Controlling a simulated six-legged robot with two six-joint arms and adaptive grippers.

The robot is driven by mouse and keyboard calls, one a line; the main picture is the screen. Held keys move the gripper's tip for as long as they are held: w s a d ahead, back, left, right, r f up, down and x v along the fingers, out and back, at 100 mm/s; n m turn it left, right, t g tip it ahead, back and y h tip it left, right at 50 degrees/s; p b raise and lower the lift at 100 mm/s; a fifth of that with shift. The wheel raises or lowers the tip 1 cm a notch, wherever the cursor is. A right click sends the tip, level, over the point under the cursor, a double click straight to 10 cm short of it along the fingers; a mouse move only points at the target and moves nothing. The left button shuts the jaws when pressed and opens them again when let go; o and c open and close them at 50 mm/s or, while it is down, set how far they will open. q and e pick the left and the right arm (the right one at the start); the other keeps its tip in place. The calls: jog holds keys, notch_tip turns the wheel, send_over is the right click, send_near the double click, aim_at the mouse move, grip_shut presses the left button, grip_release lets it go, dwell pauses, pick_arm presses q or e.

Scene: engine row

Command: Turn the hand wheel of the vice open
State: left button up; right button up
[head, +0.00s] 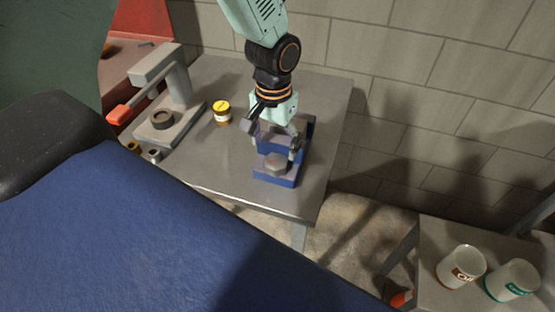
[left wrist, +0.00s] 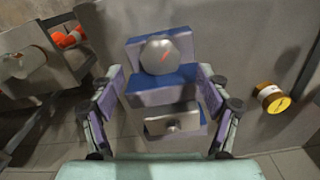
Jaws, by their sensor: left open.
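The blue and grey vice (head: 292,181) stands near the right side of the grey workbench. Its hand wheel is a round grey knob (head: 276,162) on the near side. In the left wrist view the open fingers (left wrist: 160,76) stand on either side of the vice, and nothing is gripped. My right gripper is not in view.
A grey press (head: 180,85) with a red handle stands on the bench's left part. A yellow-lidded jar (head: 223,113) stands between press and vice. Small cylindrical parts (head: 153,155) lie at the near edge. Cups (head: 460,268) stand on a lower right table. A block wall rises behind.

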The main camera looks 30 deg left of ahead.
aim_at(274, 161)
pick_arm(q)
notch_tip(274, 161, down, 5)
jog(key=shift+w+a+r, duration=0.15)
jog(key=shift+r, duration=0.05)
jog(key=shift+f, duration=0.7)
